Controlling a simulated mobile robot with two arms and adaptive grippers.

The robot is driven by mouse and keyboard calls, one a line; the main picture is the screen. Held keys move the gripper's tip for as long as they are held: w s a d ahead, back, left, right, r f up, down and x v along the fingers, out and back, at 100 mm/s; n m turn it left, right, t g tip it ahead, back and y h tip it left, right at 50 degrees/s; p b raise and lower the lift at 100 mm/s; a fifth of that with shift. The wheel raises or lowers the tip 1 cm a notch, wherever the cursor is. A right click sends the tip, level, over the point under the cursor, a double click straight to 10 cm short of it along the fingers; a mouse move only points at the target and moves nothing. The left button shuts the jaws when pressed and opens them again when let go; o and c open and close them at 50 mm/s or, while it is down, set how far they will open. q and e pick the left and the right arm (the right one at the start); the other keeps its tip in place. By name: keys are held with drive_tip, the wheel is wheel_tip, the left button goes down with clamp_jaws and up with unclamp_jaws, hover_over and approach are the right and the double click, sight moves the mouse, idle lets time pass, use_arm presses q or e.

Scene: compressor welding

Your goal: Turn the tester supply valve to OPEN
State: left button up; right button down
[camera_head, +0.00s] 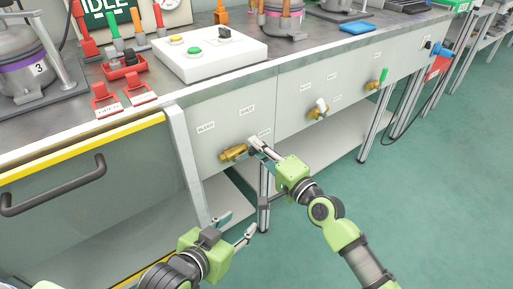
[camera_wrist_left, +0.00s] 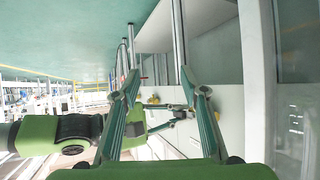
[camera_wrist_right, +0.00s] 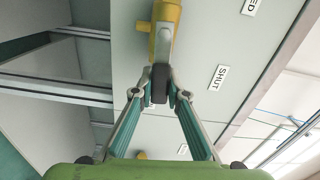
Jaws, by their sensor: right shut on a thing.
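A brass valve (camera_head: 233,153) sits on the grey front panel under the bench; it also shows at the top of the right wrist view (camera_wrist_right: 168,12). Its grey lever (camera_wrist_right: 160,45) ends in a dark grip (camera_wrist_right: 160,84). My right gripper (camera_head: 256,146) is shut on that grip, with one fingertip on each side in the right wrist view (camera_wrist_right: 160,95). A SHUT label (camera_wrist_right: 218,77) is right of the lever in that view. My left gripper (camera_head: 238,226) is open and empty, low in front of the panel, apart from the valve; its spread fingers show in the left wrist view (camera_wrist_left: 162,90).
Two more valves, one with a white handle (camera_head: 320,107) and one with a green handle (camera_head: 383,77), are farther right. A drawer with a black handle (camera_head: 55,186) is left. The bench top (camera_head: 85,125) holds a white button box (camera_head: 208,56). Green floor (camera_head: 440,190) is clear at right.

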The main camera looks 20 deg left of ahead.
use_arm(q)
drive_tip(key=shift+w+d+r+t+h, duration=0.15)
drive_tip(key=shift+w+r+t, duration=0.2)
drive_tip(key=shift+r, duration=0.15)
drive_tip(key=shift+w+d+r+t+h, duration=0.15)
drive_tip(key=shift+w+r+t, duration=0.15)
drive_tip(key=shift+r, duration=0.15)
use_arm(e)
drive_tip(key=shift+f+m, duration=0.4)
drive_tip(key=shift+m, duration=0.2)
drive_tip(key=c, duration=2)
unclamp_jaws()
drive_tip(key=shift+o, duration=0.2)
drive_tip(key=v, duration=1.2)
